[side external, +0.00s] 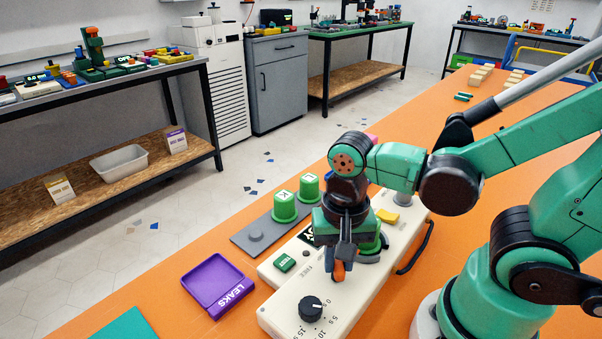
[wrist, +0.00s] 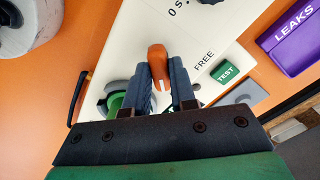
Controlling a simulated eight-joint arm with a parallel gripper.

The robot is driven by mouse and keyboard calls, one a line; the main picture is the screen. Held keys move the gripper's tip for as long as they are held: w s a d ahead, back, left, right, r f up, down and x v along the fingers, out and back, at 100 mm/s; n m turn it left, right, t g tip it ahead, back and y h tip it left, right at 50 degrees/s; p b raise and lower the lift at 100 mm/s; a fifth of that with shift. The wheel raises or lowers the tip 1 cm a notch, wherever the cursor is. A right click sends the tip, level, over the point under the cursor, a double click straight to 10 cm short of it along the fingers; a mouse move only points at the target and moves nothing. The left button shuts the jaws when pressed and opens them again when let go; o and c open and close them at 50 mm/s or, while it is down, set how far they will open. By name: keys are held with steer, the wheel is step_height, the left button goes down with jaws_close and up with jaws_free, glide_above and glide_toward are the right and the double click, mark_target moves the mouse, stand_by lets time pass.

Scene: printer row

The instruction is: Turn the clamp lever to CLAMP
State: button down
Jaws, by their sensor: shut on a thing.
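The clamp lever is a small orange handle (wrist: 157,56) with a white line on it, on the cream tester panel (wrist: 135,50). My gripper (wrist: 162,72) is shut on the lever, one dark finger on each side. In the wrist view the white line points down toward the gripper body, and the printed word FREE is to the right of the lever. The CLAMP mark cannot be seen. In the side view my gripper (side external: 342,258) reaches down over the panel, and the orange lever tip (side external: 339,271) shows below the fingers.
A black dial (side external: 311,307) and a green TEST button (side external: 285,261) are close by on the panel. A purple LEAKS tray (side external: 217,284) and a grey plate with green capped pieces (side external: 284,207) lie beside it. A black side handle (side external: 415,250) sticks out.

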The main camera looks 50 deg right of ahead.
mark_target(339, 261)
steer(key=c, duration=0.7)
jaws_free()
steer(key=shift+r, duration=0.15)
steer(key=shift+r, duration=2.7)
steer(key=shift+w+d+r+n+t, duration=0.3)
steer(key=shift+w+d+n+t, duration=0.3)
steer(key=shift+w+n+t, duration=0.8)
steer(key=shift+w+d+r+n+t, duration=0.3)
steer(key=shift+w+d+n+t, duration=0.5)
steer(key=shift+n, duration=0.85)
steer(key=shift+w+d+r+n+t, duration=0.3)
steer(key=shift+w+d+n+t, duration=0.15)
steer(key=shift+w+n+t, duration=0.95)
